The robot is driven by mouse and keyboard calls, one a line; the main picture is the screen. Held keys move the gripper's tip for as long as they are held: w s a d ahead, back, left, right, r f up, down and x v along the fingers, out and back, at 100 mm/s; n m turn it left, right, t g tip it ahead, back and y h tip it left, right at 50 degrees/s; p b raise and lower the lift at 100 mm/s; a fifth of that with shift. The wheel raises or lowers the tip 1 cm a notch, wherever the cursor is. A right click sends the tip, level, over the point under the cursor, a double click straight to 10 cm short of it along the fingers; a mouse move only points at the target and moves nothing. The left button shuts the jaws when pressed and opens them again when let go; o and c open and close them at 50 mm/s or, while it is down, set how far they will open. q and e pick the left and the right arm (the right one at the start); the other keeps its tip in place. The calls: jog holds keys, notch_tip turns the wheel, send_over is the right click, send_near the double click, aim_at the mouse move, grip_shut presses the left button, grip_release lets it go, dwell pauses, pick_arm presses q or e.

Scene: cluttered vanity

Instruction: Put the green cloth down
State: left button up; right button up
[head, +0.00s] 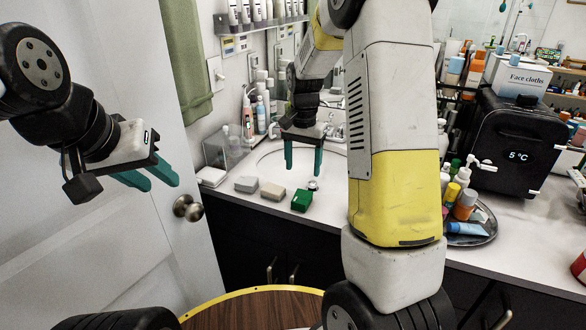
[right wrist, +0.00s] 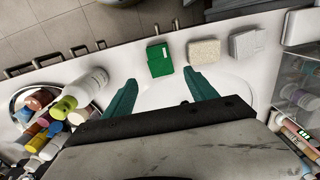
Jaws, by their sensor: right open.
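The green cloth (head: 302,200) is a small folded block lying on the white counter near its front edge. In the right wrist view the green cloth (right wrist: 159,60) lies just beyond my fingertips, apart from them. My right gripper (head: 303,172) is open and empty above the sink, behind the cloth in the head view; its two teal fingers (right wrist: 158,85) stand wide apart in the wrist view. My left gripper (head: 160,182) is far to the left in front of the door, with its fingers apart and nothing between them.
A beige cloth (head: 272,191) and a grey cloth (head: 246,184) lie left of the green one. The sink basin (head: 270,158) is behind them. A tray of bottles (head: 487,230) and a black cooler (head: 515,145) stand right. A door knob (head: 187,207) is near my left gripper.

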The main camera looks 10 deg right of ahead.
jog(key=s+r+n+t+y, duration=0.1)
jog(key=s+r+n+t, duration=0.2)
jog(key=s+r, duration=0.8)
jog(key=s+a+r+n+t, duration=0.1)
jog(key=s+r+n, duration=0.1)
jog(key=s, duration=0.4)
jog(key=s+a+r+n+t+y, duration=0.1)
jog(key=s+r+n+t, duration=0.1)
jog(key=s, duration=0.5)
jog(key=shift+s+r, duration=0.15)
jog(key=shift+r, duration=0.4)
jog(key=shift+a, duration=0.1)
